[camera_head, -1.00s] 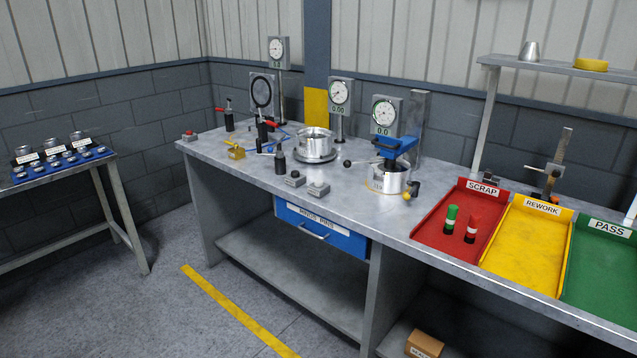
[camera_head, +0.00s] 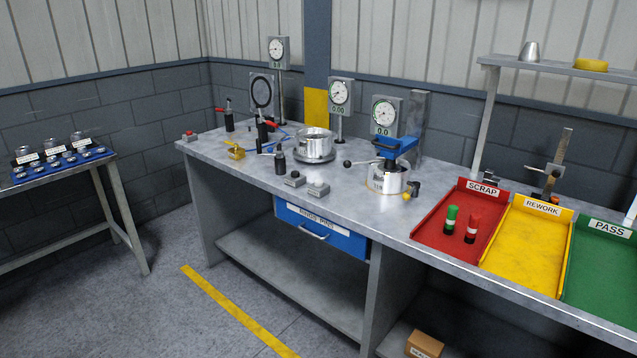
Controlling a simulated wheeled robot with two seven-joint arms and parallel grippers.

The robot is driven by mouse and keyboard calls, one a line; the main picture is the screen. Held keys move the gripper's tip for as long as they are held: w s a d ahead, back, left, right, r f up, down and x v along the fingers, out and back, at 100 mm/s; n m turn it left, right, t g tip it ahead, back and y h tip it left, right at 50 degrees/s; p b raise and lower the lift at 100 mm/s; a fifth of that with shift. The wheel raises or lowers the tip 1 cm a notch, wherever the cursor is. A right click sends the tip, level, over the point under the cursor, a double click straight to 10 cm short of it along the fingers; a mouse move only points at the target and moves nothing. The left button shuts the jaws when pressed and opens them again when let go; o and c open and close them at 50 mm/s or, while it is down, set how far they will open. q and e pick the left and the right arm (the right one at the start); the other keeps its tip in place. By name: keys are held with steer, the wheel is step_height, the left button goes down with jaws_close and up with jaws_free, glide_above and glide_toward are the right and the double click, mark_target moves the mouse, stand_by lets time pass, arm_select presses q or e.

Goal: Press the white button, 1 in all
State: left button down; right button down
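Two small grey boxes sit near the front edge of the workbench, left of its middle. The right one (camera_head: 318,188) has a pale, whitish top that may be the white button. The left one (camera_head: 294,180) has a darker, grey top. Both are too small to tell whether anything is pressed. Neither of my grippers is in view.
The grey workbench (camera_head: 350,205) carries dial gauges (camera_head: 385,114), a silver cylinder (camera_head: 314,142), a blue-clamped fixture (camera_head: 388,178) and a small red-topped box (camera_head: 190,135). Red (camera_head: 432,231), yellow (camera_head: 525,260) and green (camera_head: 600,275) trays stand right.

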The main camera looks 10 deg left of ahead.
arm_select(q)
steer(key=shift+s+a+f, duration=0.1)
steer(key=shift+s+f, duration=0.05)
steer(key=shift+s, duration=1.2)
